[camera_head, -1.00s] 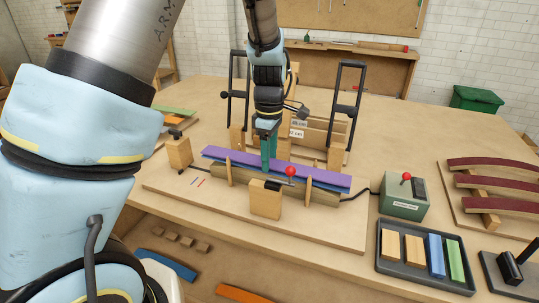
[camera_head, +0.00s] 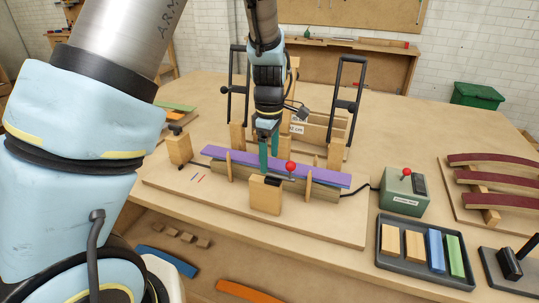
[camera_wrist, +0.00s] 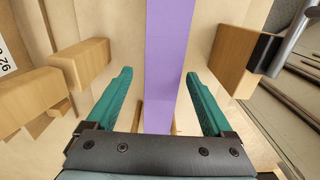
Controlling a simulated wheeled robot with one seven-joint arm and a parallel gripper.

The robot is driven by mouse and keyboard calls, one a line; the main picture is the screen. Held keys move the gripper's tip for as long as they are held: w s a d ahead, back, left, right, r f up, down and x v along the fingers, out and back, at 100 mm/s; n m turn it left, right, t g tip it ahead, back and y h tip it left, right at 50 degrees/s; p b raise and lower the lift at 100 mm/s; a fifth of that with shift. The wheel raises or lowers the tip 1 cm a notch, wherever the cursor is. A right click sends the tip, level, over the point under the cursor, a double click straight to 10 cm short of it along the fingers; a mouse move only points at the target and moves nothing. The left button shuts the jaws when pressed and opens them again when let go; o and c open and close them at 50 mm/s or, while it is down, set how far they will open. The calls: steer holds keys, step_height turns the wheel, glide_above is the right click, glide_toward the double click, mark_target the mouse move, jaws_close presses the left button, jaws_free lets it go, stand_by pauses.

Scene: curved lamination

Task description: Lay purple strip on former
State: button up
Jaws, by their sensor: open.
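The purple strip (camera_head: 325,177) lies lengthwise along the top of the wooden former (camera_head: 322,194), between the upright pegs. It looks straight and appears to rest there; what is directly beneath it is mostly hidden. My gripper (camera_head: 268,158) is over the strip, left of its middle, with its green fingers apart. In the wrist view the purple strip (camera_wrist: 166,60) runs between the two open fingers of my gripper (camera_wrist: 158,88), with a gap on both sides.
Wooden blocks and black clamp frames (camera_head: 346,108) stand close behind the former. A wooden block (camera_head: 265,197) and a red-knobbed lever (camera_head: 290,168) stand in front. A green control box (camera_head: 404,193) and a grey tray (camera_head: 420,274) of coloured blocks lie to the right.

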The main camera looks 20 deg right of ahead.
mark_target(269, 161)
steer(key=shift+r, duration=0.1)
step_height(269, 161, up, 13)
steer(key=b, duration=0.1)
stand_by(0.4)
steer(key=w+a+f+m, duration=0.1)
steer(key=a+f+m, duration=0.1)
steer(key=a, duration=0.5)
steer(key=w+a+f+m, duration=0.1)
steer(key=a+m, duration=0.1)
steer(key=a, duration=0.6)
steer(key=s+a+f+m, duration=0.2)
steer(key=s+a+m, duration=0.1)
steer(key=a, duration=0.4)
steer(key=s+a+f+m+t, duration=0.1)
steer(key=s+a+f+m, duration=0.1)
steer(key=a, duration=0.6)
steer(key=shift+s+m+t, duration=0.3)
steer(key=shift+s+m, duration=0.2)
steer(key=shift+m, duration=0.3)
